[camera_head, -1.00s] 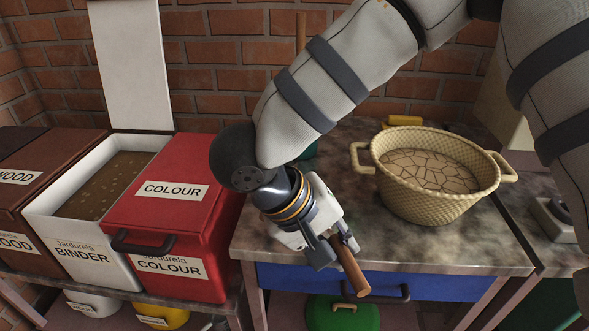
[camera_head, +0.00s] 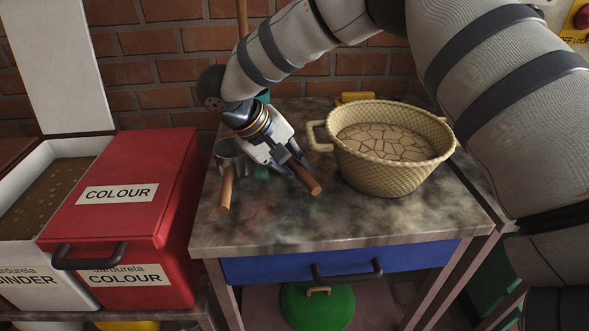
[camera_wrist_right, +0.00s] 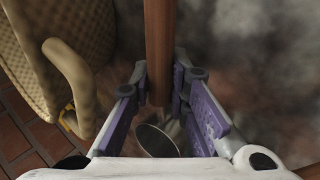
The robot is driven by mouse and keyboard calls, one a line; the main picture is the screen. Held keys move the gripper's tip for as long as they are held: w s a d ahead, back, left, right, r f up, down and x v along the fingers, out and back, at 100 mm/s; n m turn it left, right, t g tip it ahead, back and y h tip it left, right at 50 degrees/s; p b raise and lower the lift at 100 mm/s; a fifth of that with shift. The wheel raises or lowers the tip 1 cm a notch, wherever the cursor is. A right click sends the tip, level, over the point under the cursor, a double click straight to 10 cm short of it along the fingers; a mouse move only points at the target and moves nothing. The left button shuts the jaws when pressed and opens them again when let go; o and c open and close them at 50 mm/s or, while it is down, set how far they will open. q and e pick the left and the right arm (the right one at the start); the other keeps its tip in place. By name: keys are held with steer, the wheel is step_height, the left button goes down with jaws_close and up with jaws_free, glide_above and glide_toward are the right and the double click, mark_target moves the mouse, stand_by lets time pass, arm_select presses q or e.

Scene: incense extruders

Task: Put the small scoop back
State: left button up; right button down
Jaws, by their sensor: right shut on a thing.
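My right gripper (camera_head: 287,165) is shut on the wooden handle of the small scoop (camera_head: 304,178), above the stone-topped table, left of the basket. In the right wrist view the handle (camera_wrist_right: 159,45) runs between the two fingers, and a metal oval (camera_wrist_right: 157,140), apparently the scoop's bowl, shows below them. In the head view the gripper hides the bowl. I cannot tell whether the scoop touches the table. Another metal scoop or pot (camera_head: 231,157) with a wooden handle (camera_head: 225,188) stands on the table, left of the gripper. My left gripper is out of view.
A woven basket (camera_head: 390,175) with a patterned brown inside stands right of the gripper. The table's front (camera_head: 330,232) is clear. A red COLOUR box (camera_head: 145,217) with its lid shut and an open white BINDER box (camera_head: 85,147) stand at left. A yellow thing (camera_head: 355,97) lies behind.

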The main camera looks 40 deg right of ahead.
steer(key=shift+f, duration=0.3)
steer(key=shift+f, duration=0.15)
steer(key=c, duration=1.5)
jaws_free()
steer(key=shift+f, duration=0.1)
steer(key=shift+c, duration=0.2)
steer(key=shift+r, duration=0.25)
steer(key=s+v, duration=0.1)
steer(key=v, duration=1.1)
steer(key=shift+w, duration=0.45)
